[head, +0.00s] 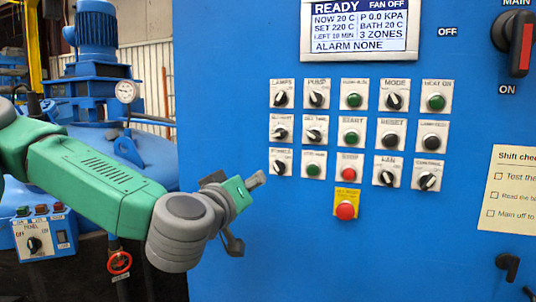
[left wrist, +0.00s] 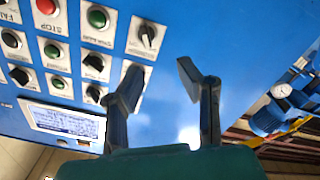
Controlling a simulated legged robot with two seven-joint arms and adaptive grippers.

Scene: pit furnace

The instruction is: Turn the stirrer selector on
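The stirrer selector (head: 280,166) is a black knob on a white plate at the left end of the bottom row on the blue panel. Its pointer setting is too small to read surely. It also shows in the left wrist view as the black knob (left wrist: 147,35), beyond the fingertips. My left gripper (head: 246,205) is just left of and below the selector, apart from it. In the left wrist view my left gripper (left wrist: 160,71) has its two dark fingers spread with nothing between them. One finger partly covers a neighbouring switch plate. My right gripper is not in view.
Close around the selector are a green button (head: 313,170), a red stop button (head: 349,174) and another black knob (head: 280,133). A red emergency button (head: 345,210) sits lower. A display (head: 360,25) is above. The panel below the selector is bare.

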